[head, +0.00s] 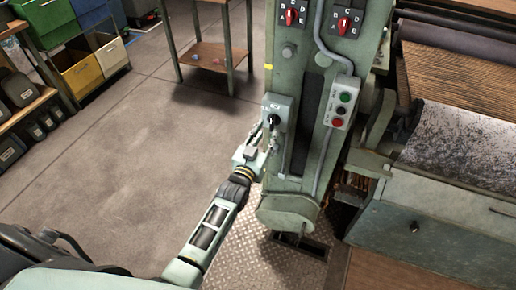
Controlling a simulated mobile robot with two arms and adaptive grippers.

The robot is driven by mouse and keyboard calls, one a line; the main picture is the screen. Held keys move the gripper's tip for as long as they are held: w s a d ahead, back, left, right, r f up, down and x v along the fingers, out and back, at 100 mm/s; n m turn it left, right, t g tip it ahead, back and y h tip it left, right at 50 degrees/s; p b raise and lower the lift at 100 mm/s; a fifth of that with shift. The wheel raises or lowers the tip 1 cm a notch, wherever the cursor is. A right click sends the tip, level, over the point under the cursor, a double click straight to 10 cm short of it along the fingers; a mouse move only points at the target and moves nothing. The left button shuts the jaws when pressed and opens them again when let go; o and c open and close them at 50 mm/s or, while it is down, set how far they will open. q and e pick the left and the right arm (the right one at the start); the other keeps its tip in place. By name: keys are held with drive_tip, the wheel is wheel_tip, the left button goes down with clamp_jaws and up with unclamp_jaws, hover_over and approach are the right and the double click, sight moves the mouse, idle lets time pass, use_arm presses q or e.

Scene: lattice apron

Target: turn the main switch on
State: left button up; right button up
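A small grey switch box (284,109) is fixed to the front left of the green machine column. It has a dark rotary knob and small markings, too small to read; I take it for the main switch. My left gripper (267,131) is at the knob, its fingers pointing up at the box's lower left. The fingers partly cover the knob, so I cannot tell whether they touch it or how far they are closed. The knob's exact position is unclear. My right gripper is not in view.
A button box (341,101) with green and red buttons sits right of the switch. Red lettered selectors (291,16) are above. A machine bed with rollers (455,140) stands right. A wooden-shelved table (214,56) and coloured bins (80,77) stand behind. Floor at left is clear.

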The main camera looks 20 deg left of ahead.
use_arm(q)
drive_tip(key=s, duration=0.8)
drive_tip(key=shift+s+a, duration=0.15)
drive_tip(key=shift+s, duration=0.15)
drive_tip(key=s+f+g, duration=0.3)
drive_tip(key=s+f, duration=0.2)
drive_tip(key=f, duration=0.5)
drive_tip(key=s+d+f+m+g, duration=0.1)
drive_tip(key=s+f+g, duration=0.3)
drive_tip(key=f, duration=0.6)
drive_tip(key=s+f+g, duration=0.1)
drive_tip(key=s+f, duration=0.6)
drive_tip(key=f, duration=0.4)
drive_tip(key=s+a+f+g, duration=0.1)
drive_tip(key=s+f+g, duration=0.2)
drive_tip(key=s, duration=0.7)
drive_tip(key=s+a+f+g, duration=0.1)
drive_tip(key=s+f+g, duration=0.2)
drive_tip(key=s+f, duration=0.4)
drive_tip(key=s+a+f+g, duration=0.2)
drive_tip(key=s+f, duration=0.4)
drive_tip(key=s, duration=0.9)
drive_tip(key=shift+s+m+g+y, duration=0.2)
drive_tip(key=shift+m+g+y, duration=0.1)
drive_tip(key=shift+m+g, duration=0.15)
drive_tip(key=shift+w+a+f, duration=0.1)
